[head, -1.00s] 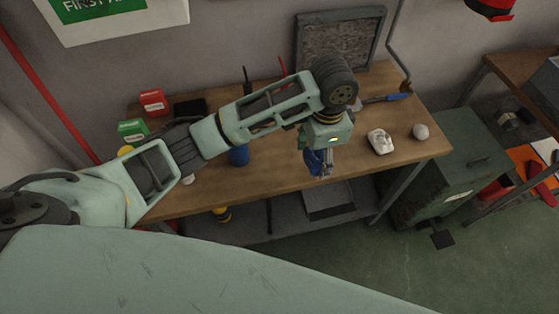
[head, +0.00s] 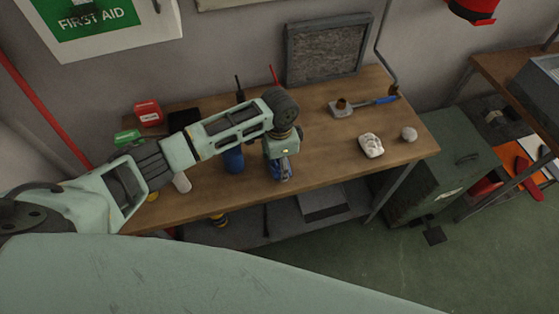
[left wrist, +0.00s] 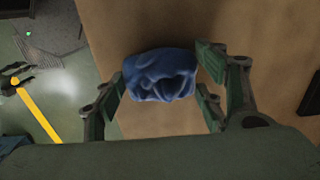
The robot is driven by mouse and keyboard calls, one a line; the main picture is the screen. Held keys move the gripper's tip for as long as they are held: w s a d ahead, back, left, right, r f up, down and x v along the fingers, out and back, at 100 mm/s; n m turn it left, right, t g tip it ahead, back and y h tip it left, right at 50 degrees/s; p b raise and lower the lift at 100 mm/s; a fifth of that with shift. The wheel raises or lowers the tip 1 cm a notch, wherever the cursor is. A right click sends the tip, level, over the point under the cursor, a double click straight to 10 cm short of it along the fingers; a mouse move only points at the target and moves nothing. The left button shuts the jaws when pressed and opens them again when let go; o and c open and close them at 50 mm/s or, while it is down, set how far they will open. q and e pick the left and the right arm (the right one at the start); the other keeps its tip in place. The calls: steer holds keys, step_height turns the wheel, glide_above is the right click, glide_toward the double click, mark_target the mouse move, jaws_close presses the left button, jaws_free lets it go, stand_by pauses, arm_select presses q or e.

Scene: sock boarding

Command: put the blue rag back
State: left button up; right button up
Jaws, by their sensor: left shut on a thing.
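The blue rag (left wrist: 162,75) shows as a crumpled bundle between the fingers in the left wrist view. In the head view a bit of blue (head: 274,166) shows at the fingers, mostly hidden by the gripper. My left gripper (head: 283,176) is shut on the rag and points down over the front part of the wooden workbench (head: 330,160). In the wrist view the left gripper (left wrist: 162,84) has a finger on each side of the rag. Whether the rag touches the bench, I cannot tell. My right gripper is not in view.
A blue cylinder (head: 233,161) stands just left of the gripper. A white crumpled thing (head: 371,145) and a pale ball (head: 409,134) lie to the right. A blue-handled tool (head: 386,99) lies at the back right. The bench is clear between gripper and white thing.

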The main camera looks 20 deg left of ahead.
arm_select(q)
steer(key=shift+f, duration=0.15)
steer(key=o, duration=1.1)
step_height(320, 180, up, 12)
steer(key=b, duration=0.1)
steer(key=shift+r, duration=0.2)
